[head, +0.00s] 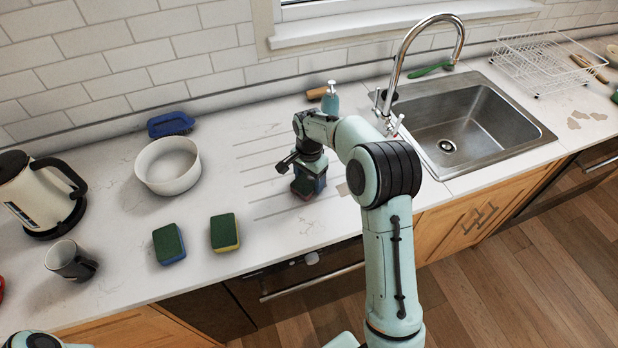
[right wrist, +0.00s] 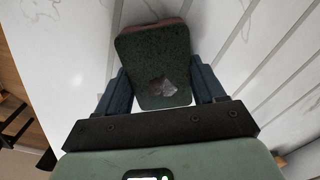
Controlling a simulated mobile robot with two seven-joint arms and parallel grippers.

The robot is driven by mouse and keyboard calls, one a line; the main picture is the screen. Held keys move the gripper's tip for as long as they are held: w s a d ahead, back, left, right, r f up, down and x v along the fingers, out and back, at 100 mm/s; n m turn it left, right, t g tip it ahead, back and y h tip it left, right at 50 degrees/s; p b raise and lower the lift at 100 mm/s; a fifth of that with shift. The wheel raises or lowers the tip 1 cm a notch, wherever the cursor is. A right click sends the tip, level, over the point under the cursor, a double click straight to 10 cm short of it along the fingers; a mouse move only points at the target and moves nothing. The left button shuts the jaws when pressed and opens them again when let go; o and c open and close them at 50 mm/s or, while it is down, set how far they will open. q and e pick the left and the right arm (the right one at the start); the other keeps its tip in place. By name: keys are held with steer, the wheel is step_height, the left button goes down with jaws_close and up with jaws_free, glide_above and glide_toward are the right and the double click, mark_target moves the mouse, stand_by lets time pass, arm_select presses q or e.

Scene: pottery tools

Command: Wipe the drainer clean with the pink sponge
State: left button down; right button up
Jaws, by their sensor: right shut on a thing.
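The pink sponge (head: 302,188) has a dark green scouring face and a pinkish-red side. My right gripper (head: 309,180) is shut on it, low over the grooved drainer (head: 262,172). In the right wrist view the sponge (right wrist: 152,62) sits between the two fingers of the gripper (right wrist: 160,92), green face toward the camera, with a grey-brown patch on it. I cannot tell whether it touches the drainer. A tan stain (head: 343,189) shows on the drainer just right of the sponge. My arm hides part of the drainer. My left gripper is not in view.
The sink (head: 470,125) and a wire rack (head: 545,62) are right.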

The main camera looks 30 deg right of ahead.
mark_target(329, 180)
steer(key=shift+s+d+f+p, duration=0.1)
steer(key=shift+s+d, duration=0.15)
steer(key=shift+d, duration=0.75)
steer(key=shift+s+d+r+p, duration=0.1)
steer(key=shift+s+d, duration=0.2)
steer(key=shift+d, duration=0.75)
steer(key=shift+s+d+f+p, duration=0.1)
steer(key=shift+s+d, duration=0.15)
steer(key=shift+d, duration=0.75)
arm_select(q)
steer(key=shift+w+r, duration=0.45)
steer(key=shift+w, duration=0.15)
arm_select(e)
steer(key=shift+w+a, duration=0.2)
steer(key=shift+a, duration=0.75)
steer(key=shift+w+a, duration=0.1)
steer(key=shift+a, duration=0.6)
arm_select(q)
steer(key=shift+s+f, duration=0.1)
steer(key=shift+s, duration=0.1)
arm_select(e)
steer(key=shift+w, duration=0.1)
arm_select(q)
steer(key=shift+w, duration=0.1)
